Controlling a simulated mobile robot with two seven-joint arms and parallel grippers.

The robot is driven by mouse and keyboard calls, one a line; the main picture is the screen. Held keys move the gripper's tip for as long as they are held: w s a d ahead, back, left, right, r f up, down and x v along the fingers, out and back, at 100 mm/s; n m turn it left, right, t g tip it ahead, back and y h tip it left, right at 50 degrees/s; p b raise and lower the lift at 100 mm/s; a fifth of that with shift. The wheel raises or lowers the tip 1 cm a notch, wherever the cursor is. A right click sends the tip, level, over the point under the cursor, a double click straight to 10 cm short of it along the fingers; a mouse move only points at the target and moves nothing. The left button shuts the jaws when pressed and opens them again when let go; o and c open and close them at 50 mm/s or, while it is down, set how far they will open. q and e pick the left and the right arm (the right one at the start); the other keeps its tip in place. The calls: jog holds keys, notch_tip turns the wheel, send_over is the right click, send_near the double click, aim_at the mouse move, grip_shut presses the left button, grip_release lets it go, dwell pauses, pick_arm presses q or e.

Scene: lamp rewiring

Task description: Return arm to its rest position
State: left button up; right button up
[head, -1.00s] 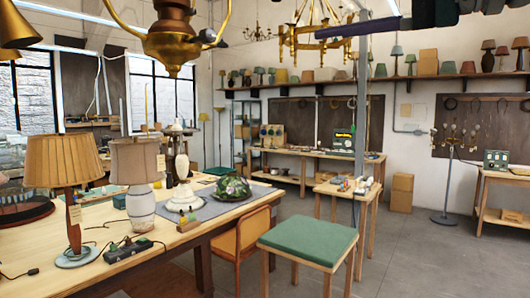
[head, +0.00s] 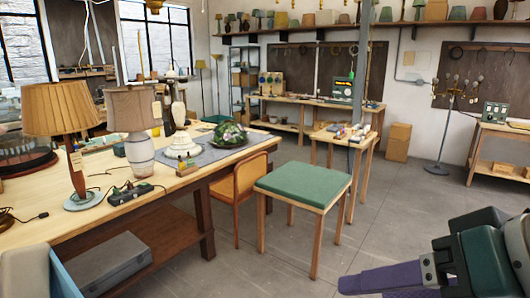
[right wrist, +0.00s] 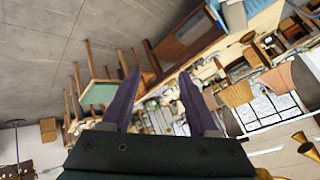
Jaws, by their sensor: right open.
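My right gripper (head: 345,284) is at the bottom right of the head view, in front of bare floor, with purple fingers and a dark green body. In the right wrist view my right gripper (right wrist: 158,78) has its two purple fingers spread apart, with nothing between them. That view looks across the room at a tilt. The gripper is clear of the green-topped stool (head: 306,183) and the long wooden table (head: 120,210). My left gripper is out of view.
On the long table stand a pleated-shade lamp (head: 62,108), a pale-shade lamp (head: 132,110), a white lamp base (head: 182,148) and a stained-glass shade (head: 229,134). An orange chair (head: 249,178) is beside it. A lamp stand (head: 440,140) stands at the right. The grey floor (head: 420,215) is open.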

jog(key=s+d+f+n+g+h, duration=0.1)
jog(key=s+d+f+g+h, duration=0.2)
jog(key=s, duration=0.5)
jog(key=s+d+f+n+h, duration=0.1)
jog(key=s+d+f+h, duration=0.15)
jog(key=s+f, duration=0.4)
jog(key=w+p+v, duration=0.1)
jog(key=p+v, duration=0.5)
jog(key=v, duration=0.1)
jog(key=w+d+r+p+v, duration=0.1)
jog(key=p+v, duration=0.5)
jog(key=v, duration=0.1)
jog(key=shift+w+d+g, duration=0.25)
jog(key=shift+d+g, duration=0.05)
jog(key=shift+d, duration=0.05)
